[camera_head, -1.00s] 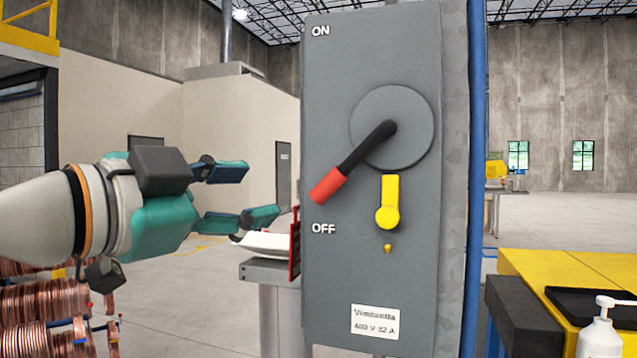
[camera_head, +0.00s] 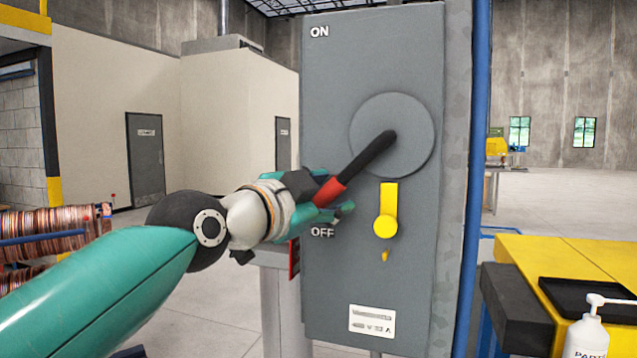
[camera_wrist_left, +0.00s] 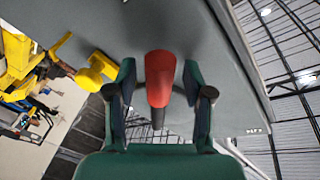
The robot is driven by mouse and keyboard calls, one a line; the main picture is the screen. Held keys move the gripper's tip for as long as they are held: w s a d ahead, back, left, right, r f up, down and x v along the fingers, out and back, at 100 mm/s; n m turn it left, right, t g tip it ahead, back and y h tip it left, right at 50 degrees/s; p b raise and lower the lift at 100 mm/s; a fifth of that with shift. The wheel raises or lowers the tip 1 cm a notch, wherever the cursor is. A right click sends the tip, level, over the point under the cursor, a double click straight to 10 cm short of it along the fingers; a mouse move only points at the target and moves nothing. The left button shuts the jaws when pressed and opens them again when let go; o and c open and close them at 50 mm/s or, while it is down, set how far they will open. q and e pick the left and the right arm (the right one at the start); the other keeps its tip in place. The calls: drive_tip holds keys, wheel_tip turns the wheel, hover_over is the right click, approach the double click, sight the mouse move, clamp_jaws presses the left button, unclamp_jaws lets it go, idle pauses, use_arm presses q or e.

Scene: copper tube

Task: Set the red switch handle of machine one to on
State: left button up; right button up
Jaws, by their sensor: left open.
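The switch handle is a black lever (camera_head: 368,155) with a red grip (camera_head: 329,192) on a round grey disc (camera_head: 412,135) of the grey switch box (camera_head: 335,275). It points down and left, toward the OFF label (camera_head: 322,231); the ON label (camera_head: 319,31) is at the top. My left gripper (camera_head: 335,200) is at the red grip, partly hidden behind it in the head view. In the left wrist view, the red grip (camera_wrist_left: 160,75) lies between the two open fingers (camera_wrist_left: 160,85), with a gap visible on each side. My right gripper is not in view.
A yellow latch (camera_head: 386,210) sits on the box below the disc; it also shows in the left wrist view (camera_wrist_left: 96,70), beside the left-hand finger. A yellow table (camera_head: 590,255) with a black tray and a white pump bottle (camera_head: 587,335) stands at right. Copper coils (camera_head: 50,235) are at left.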

use_arm(q)
drive_tip(key=shift+w+d, duration=0.1)
drive_tip(key=shift+w, duration=0.1)
clamp_jaws()
